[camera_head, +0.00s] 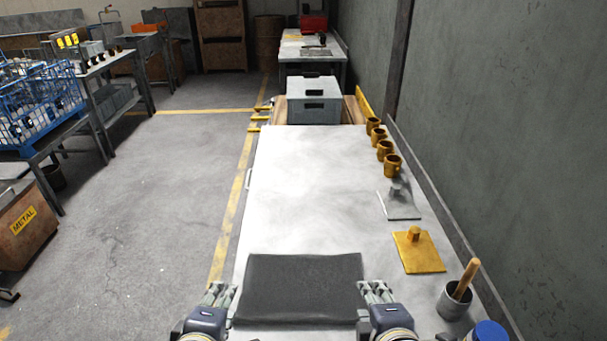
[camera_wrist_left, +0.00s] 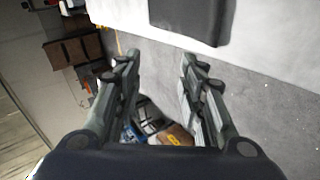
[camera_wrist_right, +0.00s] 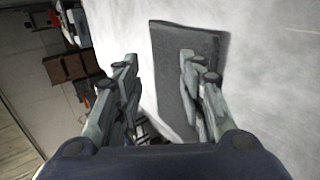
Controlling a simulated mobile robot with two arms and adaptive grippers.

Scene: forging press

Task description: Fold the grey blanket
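The grey blanket (camera_head: 303,288) lies flat on the near part of the white table (camera_head: 310,190), a dark rectangle with smooth edges. It also shows at the top of the left wrist view (camera_wrist_left: 188,18) and in the middle of the right wrist view (camera_wrist_right: 187,60). My left gripper (camera_head: 219,290) is at the blanket's near left corner, off the table's left edge, open and empty. My right gripper (camera_head: 376,290) is at the blanket's right side, open and empty, with one finger overlapping the blanket in the right wrist view. Contact with the cloth cannot be told.
On the table's right side stand yellow mugs (camera_head: 392,166), a grey plate with a handle (camera_head: 400,206), a yellow plate with a handle (camera_head: 417,251), a grey pot with a wooden handle (camera_head: 454,301) and a blue-lidded container (camera_head: 488,331). A grey crate (camera_head: 313,101) stands beyond. The table's middle is clear.

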